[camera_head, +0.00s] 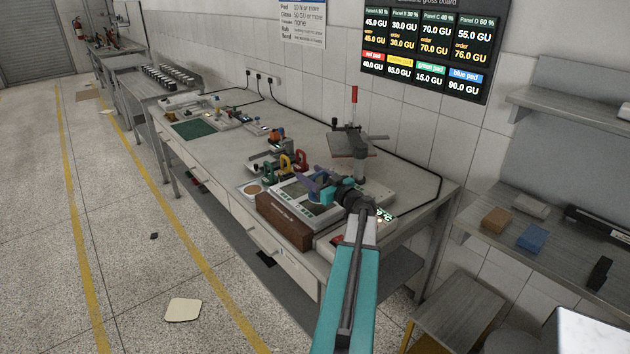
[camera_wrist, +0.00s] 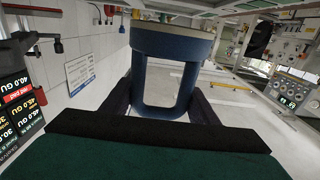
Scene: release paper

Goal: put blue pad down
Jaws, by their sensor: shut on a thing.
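The blue pad (camera_wrist: 172,45) fills the upper middle of the wrist view, a round dark blue body with a looped handle. My gripper (camera_wrist: 160,100) is shut on it, with one dark finger on each side of the handle. In the head view my gripper (camera_head: 328,190) is over the pale tray-like instrument (camera_head: 318,209) near the bench's front right. The blue pad (camera_head: 321,180) is small there and partly hidden by the gripper. Whether its underside touches anything cannot be told.
Red (camera_head: 301,160), yellow (camera_head: 286,165) and green (camera_head: 268,173) looped pads stand in a row just left of the gripper. A brown box (camera_head: 284,222) lies along the front edge. A post with a tilted plate (camera_head: 350,145) stands behind.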

